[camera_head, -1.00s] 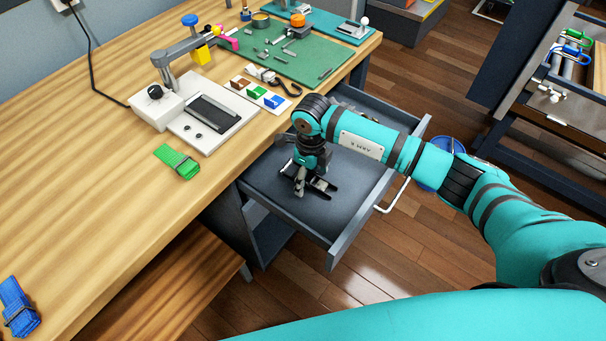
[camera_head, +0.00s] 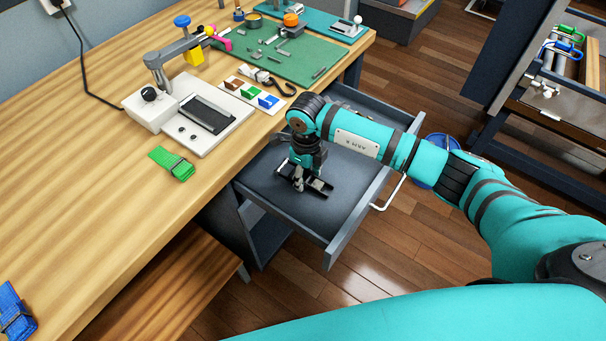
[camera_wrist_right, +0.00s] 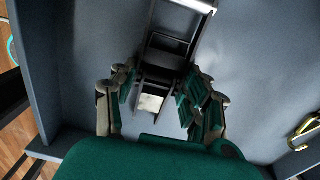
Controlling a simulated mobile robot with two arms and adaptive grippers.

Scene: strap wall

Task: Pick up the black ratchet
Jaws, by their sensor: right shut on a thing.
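The black ratchet (camera_head: 317,187) lies in the open grey drawer (camera_head: 300,214). My right gripper (camera_head: 299,184) reaches down into the drawer and is shut on the ratchet. In the right wrist view the ratchet (camera_wrist_right: 168,55) is a dark frame that runs up from between the two fingers of my right gripper (camera_wrist_right: 160,100). The ratchet appears to rest at or close to the drawer floor; I cannot tell whether it is lifted. Part of it is hidden by the fingers. My left gripper is not in view.
The drawer's walls stand around my right gripper. A brass hook-like piece (camera_wrist_right: 305,132) lies in the drawer in the right wrist view. On the wooden bench (camera_head: 90,220) are a green strap bundle (camera_head: 172,163), a blue strap bundle (camera_head: 14,310) and a white device (camera_head: 205,118).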

